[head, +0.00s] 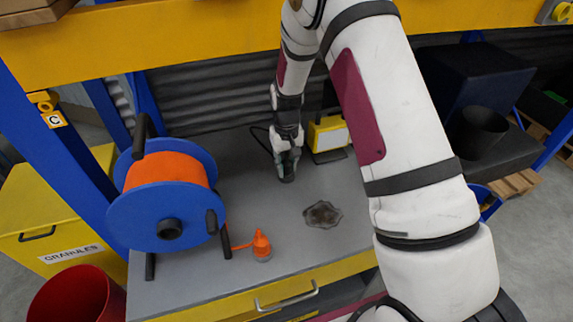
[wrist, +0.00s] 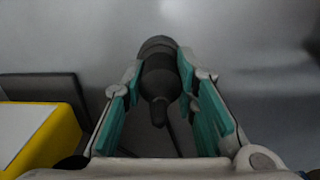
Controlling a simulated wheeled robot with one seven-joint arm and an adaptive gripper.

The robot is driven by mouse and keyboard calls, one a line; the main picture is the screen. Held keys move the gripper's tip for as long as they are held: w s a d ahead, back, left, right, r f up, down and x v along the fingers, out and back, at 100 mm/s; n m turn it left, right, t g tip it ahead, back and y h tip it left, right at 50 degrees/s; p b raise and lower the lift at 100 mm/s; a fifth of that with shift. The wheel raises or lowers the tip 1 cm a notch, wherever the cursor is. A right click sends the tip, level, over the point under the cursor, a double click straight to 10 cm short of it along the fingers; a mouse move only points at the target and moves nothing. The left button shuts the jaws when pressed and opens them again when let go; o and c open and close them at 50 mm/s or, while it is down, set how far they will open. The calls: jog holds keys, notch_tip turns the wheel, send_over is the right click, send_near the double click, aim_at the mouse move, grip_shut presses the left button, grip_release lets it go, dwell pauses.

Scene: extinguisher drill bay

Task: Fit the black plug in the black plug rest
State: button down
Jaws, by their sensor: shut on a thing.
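The black plug (wrist: 161,77) is between the teal-padded fingers of my gripper (wrist: 160,68), which is shut on it. Its narrow tail points toward the wrist camera. In the head view my gripper (head: 286,165) is low over the grey bench top, left of the yellow lamp, with a dark piece at its fingertips. A dark rounded form at the plug's far end shows in the wrist view. I cannot tell whether it is the plug's own head or the black plug rest. I cannot make out the rest separately in either view.
A blue reel (head: 165,205) with orange cable stands at left on the bench (head: 330,240). An orange plug (head: 261,243) stands upright near the front edge. The yellow lamp (head: 328,134) is close beside my gripper. A dark stain (head: 322,214) lies on the open bench.

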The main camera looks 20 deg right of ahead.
jog(key=shift+f, duration=0.1)
jog(key=c, duration=1.2)
grip_release()
